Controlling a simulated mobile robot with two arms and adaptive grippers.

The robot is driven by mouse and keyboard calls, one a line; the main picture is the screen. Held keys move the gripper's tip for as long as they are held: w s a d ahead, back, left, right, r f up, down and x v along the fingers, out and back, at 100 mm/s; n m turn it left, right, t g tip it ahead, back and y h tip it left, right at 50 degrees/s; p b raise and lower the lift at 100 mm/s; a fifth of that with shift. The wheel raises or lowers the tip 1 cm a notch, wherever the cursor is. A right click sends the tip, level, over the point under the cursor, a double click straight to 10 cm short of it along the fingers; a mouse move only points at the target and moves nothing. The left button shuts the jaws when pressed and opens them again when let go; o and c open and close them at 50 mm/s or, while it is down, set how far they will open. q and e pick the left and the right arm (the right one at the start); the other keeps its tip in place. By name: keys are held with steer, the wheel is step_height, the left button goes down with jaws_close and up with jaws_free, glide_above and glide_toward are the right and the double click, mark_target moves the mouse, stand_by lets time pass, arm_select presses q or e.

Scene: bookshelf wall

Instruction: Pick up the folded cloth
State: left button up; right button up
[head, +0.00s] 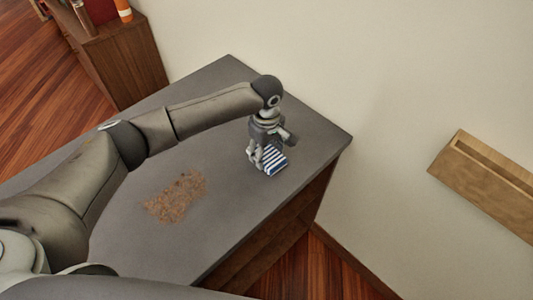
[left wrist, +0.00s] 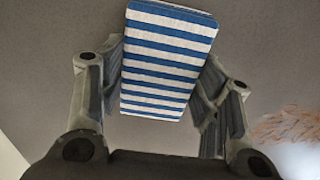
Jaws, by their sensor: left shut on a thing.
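The folded cloth (head: 274,161) has blue and white stripes. In the head view it is at my left gripper (head: 259,163), near the right part of the grey table top. In the left wrist view the cloth (left wrist: 167,60) sits between the two fingers of my left gripper (left wrist: 163,85), which press on its left and right sides. The gripper is shut on the cloth. I cannot tell whether the cloth touches the table top or is just above it. My right gripper is not in view.
The grey table top (head: 215,220) bears a brown crumbly patch (head: 175,196) left of the cloth; the rest looks clear. A wooden cabinet (head: 125,62) stands at the upper left. A wooden wall shelf (head: 485,180) is at the right. A pale wall runs behind the table.

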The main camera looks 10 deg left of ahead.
arm_select(q)
step_height(320, 180, up, 2)
steer(key=shift+r, duration=0.2)
steer(key=s+r, duration=0.2)
steer(key=s+r+b, duration=0.1)
steer(key=s+r, duration=0.1)
steer(key=shift+s+d+r+b, duration=0.2)
steer(key=shift+r+b, duration=0.1)
steer(key=shift+r, duration=0.1)
steer(key=s+r+b, duration=0.1)
steer(key=s+r, duration=0.4)
steer(key=s, duration=0.4)
steer(key=shift+s+d, duration=0.25)
steer(key=shift+s, duration=0.05)
steer(key=o, duration=0.4)
steer(key=shift+c, duration=1.4)
steer(key=shift+w, duration=0.15)
